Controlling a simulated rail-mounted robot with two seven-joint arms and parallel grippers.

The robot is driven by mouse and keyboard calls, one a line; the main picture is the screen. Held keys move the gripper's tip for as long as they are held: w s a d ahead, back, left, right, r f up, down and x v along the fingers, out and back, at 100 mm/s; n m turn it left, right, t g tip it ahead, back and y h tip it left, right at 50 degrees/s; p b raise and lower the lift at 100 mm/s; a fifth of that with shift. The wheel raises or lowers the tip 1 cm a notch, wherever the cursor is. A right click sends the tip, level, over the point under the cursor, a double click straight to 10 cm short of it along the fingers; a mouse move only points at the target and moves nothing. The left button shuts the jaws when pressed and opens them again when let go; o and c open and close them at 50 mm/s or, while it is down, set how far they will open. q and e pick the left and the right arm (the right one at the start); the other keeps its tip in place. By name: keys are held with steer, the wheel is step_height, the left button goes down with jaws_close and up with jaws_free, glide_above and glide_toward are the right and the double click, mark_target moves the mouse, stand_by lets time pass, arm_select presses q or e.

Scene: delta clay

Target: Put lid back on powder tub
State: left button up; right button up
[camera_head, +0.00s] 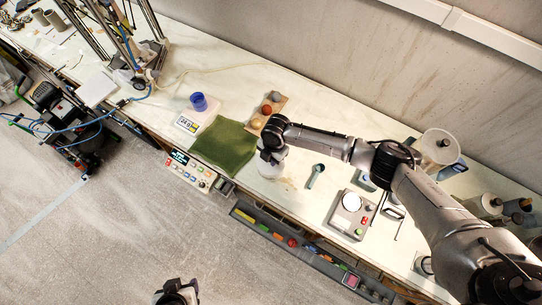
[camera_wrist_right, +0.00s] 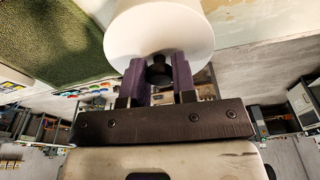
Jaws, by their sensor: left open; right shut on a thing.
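The white powder tub (camera_head: 271,169) stands near the front edge of the bench, just right of the green mat, partly hidden by my right gripper (camera_head: 270,154). In the right wrist view, my right gripper (camera_wrist_right: 160,72) has its purple fingers shut on the lid's dark knob (camera_wrist_right: 159,72). The white lid and tub (camera_wrist_right: 158,30) fill the top of that view beyond the fingers. I cannot tell whether the lid is fully seated or where lid and tub meet. My left gripper (camera_head: 178,290) is low at the bottom of the head view, open and away from the bench.
A control panel (camera_head: 190,172) and tool rail (camera_head: 300,252) line the front edge.

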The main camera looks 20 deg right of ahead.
stand_by(0.3)
stand_by(0.6)
steer(key=o, duration=1)
steer(key=shift+o, duration=0.2)
steer(key=o, duration=0.4)
